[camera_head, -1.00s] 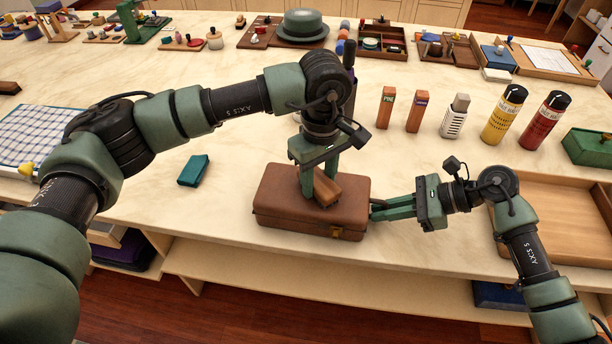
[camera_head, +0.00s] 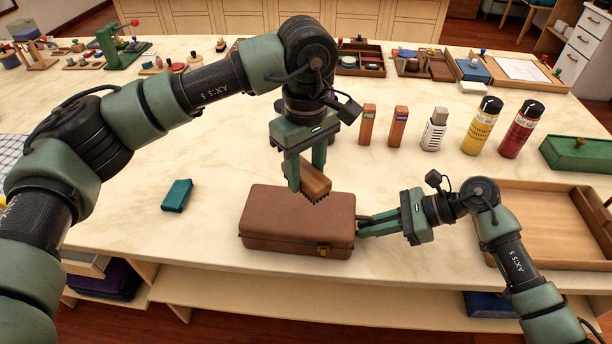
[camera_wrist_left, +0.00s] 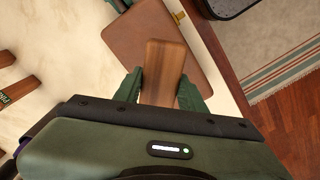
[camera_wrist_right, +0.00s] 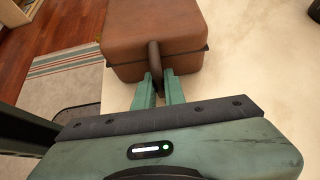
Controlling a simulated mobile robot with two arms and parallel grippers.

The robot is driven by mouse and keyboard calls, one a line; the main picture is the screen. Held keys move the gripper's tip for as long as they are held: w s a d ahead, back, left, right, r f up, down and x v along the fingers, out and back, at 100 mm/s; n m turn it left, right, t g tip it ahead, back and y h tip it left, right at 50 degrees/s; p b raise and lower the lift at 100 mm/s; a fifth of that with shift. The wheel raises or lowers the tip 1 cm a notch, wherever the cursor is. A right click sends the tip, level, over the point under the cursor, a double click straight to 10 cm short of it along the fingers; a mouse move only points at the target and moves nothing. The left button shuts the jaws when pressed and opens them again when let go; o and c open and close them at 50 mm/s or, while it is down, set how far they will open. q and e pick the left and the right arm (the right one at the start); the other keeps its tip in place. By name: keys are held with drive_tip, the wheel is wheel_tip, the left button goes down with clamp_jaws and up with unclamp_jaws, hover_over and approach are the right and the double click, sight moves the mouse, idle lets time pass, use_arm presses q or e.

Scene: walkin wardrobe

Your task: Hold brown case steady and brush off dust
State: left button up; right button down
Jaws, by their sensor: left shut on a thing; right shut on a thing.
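The brown case (camera_head: 290,236) lies flat and closed near the counter's front edge, its brass clasp facing front. My left gripper (camera_head: 307,178) is shut on a wooden brush (camera_head: 315,181) and holds it tilted above the case lid, bristles down and apart from the lid. The brush also shows between the fingers in the left wrist view (camera_wrist_left: 163,70). My right gripper (camera_head: 362,225) is shut on the case's handle at its right end; the handle shows in the right wrist view (camera_wrist_right: 155,58). I cannot make out dust on the lid.
A teal block (camera_head: 177,195) lies left of the case. Two orange-brown boxes (camera_head: 368,125), a white bottle (camera_head: 434,130), a yellow can (camera_head: 481,127) and a red can (camera_head: 517,129) stand behind. A wooden tray (camera_head: 530,262) is at right.

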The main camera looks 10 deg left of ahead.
idle(0.3)
drive_tip(key=c, duration=1.4)
unclamp_jaws()
drive_tip(key=shift+d, duration=0.1)
drive_tip(key=v, duration=1.2)
